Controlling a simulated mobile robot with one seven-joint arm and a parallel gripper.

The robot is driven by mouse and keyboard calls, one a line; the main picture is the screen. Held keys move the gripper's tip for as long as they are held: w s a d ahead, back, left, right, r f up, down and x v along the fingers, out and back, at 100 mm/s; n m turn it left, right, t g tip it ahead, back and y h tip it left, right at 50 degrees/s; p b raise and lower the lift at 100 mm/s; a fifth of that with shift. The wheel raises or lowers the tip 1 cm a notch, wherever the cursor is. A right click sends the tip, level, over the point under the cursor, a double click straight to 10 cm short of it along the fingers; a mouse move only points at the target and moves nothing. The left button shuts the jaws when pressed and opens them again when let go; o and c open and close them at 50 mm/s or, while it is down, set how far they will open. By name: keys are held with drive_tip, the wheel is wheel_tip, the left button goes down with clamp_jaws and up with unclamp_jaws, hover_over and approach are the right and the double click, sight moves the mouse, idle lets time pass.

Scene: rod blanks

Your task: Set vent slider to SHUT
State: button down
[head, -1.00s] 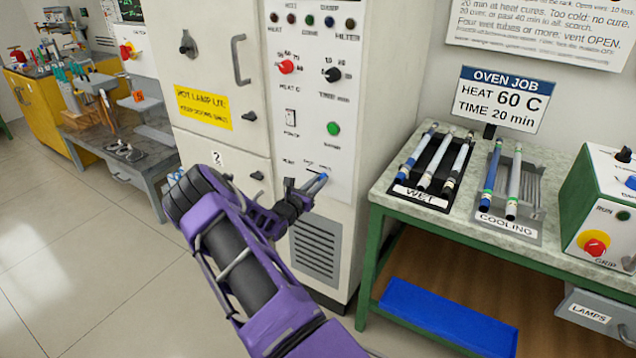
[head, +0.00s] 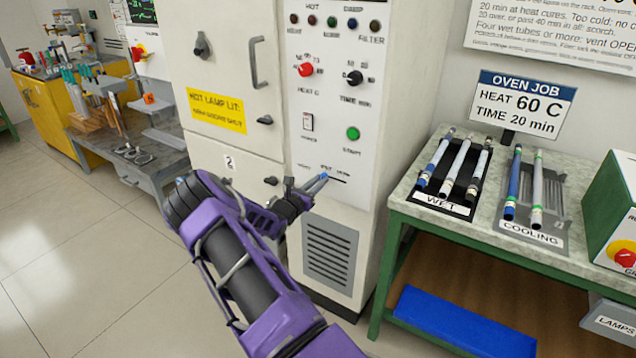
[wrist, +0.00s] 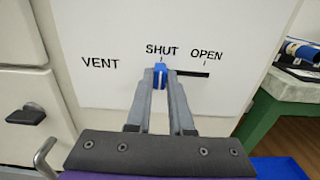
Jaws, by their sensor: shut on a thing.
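The vent slider is a small blue knob (wrist: 160,70) in a dark horizontal slot on the oven's white panel. In the wrist view it stands at the slot's left end, under the SHUT mark. The slot's bare part runs right to the OPEN mark. The blue knob (head: 323,176) also shows in the head view, low on the panel. My gripper (wrist: 160,82) is shut on the knob, with a finger on each side of it. In the head view my gripper (head: 314,184) reaches the panel from the left, and its fingers partly cover the knob.
Above the slider are a green start button (head: 353,133), a power switch (head: 308,122) and dials. A vent grille (head: 331,254) is below. A green-legged bench (head: 400,212) with WET and COOLING racks of rods stands at right. Oven doors (head: 236,160) are at left.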

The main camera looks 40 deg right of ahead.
drive_tip(key=shift+w+a+r, duration=0.1)
drive_tip(key=shift+w+a, duration=0.1)
drive_tip(key=shift+w, duration=0.05)
drive_tip(key=c, duration=0.8)
unclamp_jaws()
drive_tip(key=p+v, duration=0.1)
drive_tip(key=v, duration=1.6)
drive_tip(key=shift+p, duration=0.4)
drive_tip(key=shift+s+a, duration=0.15)
